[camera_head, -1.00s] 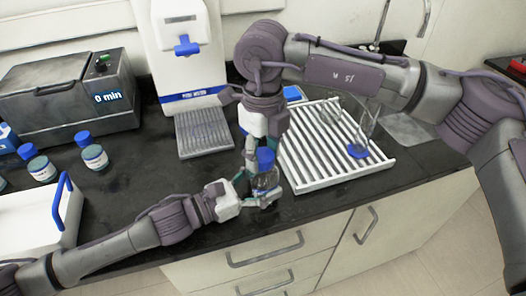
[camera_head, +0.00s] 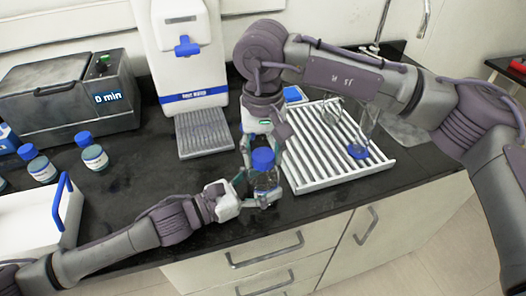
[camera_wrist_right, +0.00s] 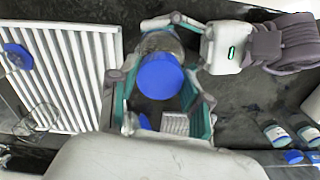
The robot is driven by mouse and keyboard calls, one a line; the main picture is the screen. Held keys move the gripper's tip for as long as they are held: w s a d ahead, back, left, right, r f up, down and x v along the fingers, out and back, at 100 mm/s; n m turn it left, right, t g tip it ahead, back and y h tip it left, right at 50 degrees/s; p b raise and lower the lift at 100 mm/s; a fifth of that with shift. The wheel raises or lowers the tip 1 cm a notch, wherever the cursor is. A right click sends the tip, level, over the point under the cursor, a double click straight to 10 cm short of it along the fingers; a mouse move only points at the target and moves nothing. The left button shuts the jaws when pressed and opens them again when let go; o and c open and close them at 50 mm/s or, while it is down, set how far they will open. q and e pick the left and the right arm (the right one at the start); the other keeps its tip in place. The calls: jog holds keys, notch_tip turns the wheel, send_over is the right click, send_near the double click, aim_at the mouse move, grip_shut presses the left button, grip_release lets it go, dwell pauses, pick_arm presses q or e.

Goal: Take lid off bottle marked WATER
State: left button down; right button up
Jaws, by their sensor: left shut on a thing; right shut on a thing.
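A clear bottle (camera_head: 266,181) with a blue lid (camera_head: 263,158) stands upright near the counter's front edge. The lid sits at the bottle's top; I cannot tell whether it is loose. My left gripper (camera_head: 256,197) is shut around the bottle's body from the left. My right gripper (camera_head: 262,150) reaches down from above, shut on the lid. The right wrist view shows the lid (camera_wrist_right: 160,76) between my right fingers, with the glass bottle (camera_wrist_right: 162,42) beyond it. No WATER marking is readable on the bottle.
A white drying rack (camera_head: 335,150) with glassware lies right of the bottle. A white water dispenser (camera_head: 184,60) stands behind. At left are a dark machine (camera_head: 70,95), blue-capped bottles (camera_head: 94,155) and a white tray with a blue handle (camera_head: 62,200). The counter between is clear.

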jog(key=n, duration=0.5)
pick_arm(q)
jog(key=shift+s, duration=0.1)
pick_arm(e)
jog(key=n, duration=0.5)
jog(key=shift+n, duration=0.4)
jog(key=o, duration=1.3)
